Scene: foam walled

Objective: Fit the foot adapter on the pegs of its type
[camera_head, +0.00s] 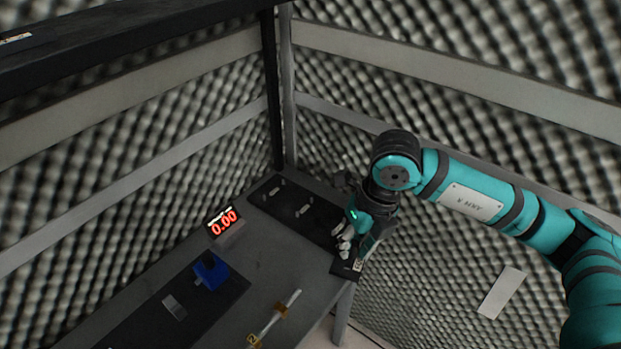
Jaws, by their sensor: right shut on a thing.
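My right gripper (343,242) reaches down from the right over the near right end of a long black board (325,228). It is shut on a small part, which I take for the foot adapter; the fingers and hand hide most of it, so its shape and any contact with the board cannot be told. Light metal pegs stand on the board, one group at its far end (278,189) and one near its middle (303,210). Any pegs under the gripper are hidden. My left gripper is out of view.
A red digital display (222,221) reads 0.00 on the grey table (262,262). A blue block (210,271) and a grey plate (174,307) are on a second dark board (225,298). A pale rod (280,312) lies at front. Foam walls and rails stand close behind.

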